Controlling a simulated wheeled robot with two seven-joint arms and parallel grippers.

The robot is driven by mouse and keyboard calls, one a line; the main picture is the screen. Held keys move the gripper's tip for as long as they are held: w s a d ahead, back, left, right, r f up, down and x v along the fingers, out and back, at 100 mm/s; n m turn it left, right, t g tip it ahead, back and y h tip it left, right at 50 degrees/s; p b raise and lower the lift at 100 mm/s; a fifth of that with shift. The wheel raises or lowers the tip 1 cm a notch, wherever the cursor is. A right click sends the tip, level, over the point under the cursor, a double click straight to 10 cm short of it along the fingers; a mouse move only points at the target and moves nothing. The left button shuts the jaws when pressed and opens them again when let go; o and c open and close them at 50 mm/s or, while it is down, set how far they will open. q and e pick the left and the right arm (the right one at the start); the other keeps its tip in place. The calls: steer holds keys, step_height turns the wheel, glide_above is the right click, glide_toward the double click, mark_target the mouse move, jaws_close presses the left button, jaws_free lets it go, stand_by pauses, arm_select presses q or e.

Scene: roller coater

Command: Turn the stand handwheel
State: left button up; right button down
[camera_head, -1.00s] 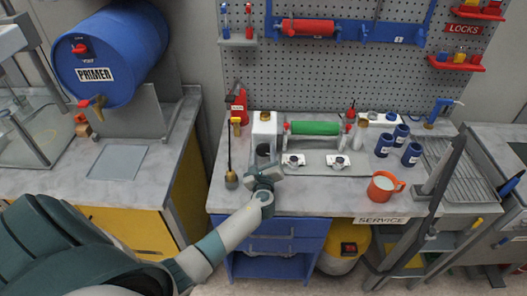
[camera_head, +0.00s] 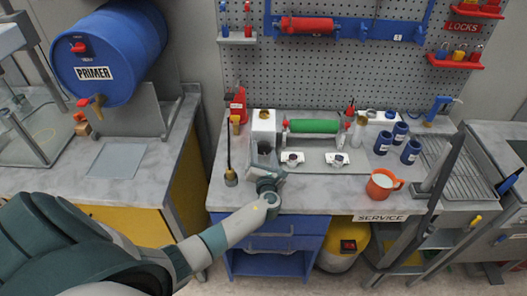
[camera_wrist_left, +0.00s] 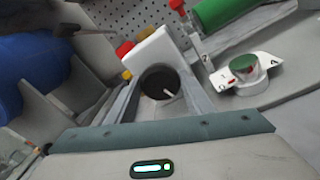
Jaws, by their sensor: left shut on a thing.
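A small white stand (camera_head: 263,127) with a brown-orange cap is near the back of the service bench, left of the green roller (camera_head: 314,126). In the left wrist view a dark round handwheel (camera_wrist_left: 158,80) with a pale pin lies against the white stand (camera_wrist_left: 158,52). My left gripper (camera_head: 265,155) is in front of the stand, its two grey fingers on either side of this wheel, shut on it. In the head view the gripper hides the wheel. My right gripper does not show.
A brush-like tool (camera_head: 230,176) stands close on the left. The pegboard (camera_head: 340,80) rises behind.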

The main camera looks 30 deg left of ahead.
arm_select(q)
steer(key=shift+f+m, duration=0.15)
steer(key=shift+m, duration=1.15)
steer(key=o, duration=1)
steer(key=shift+s+d, duration=0.1)
steer(key=b+v, duration=0.1)
steer(key=v, duration=0.4)
steer(key=b+v, duration=0.2)
steer(key=v, duration=0.4)
steer(key=b+v, duration=0.1)
steer(key=v, duration=0.5)
steer(key=shift+s+d+f+b, duration=0.1)
steer(key=shift+f+b, duration=0.15)
steer(key=shift+b, duration=0.15)
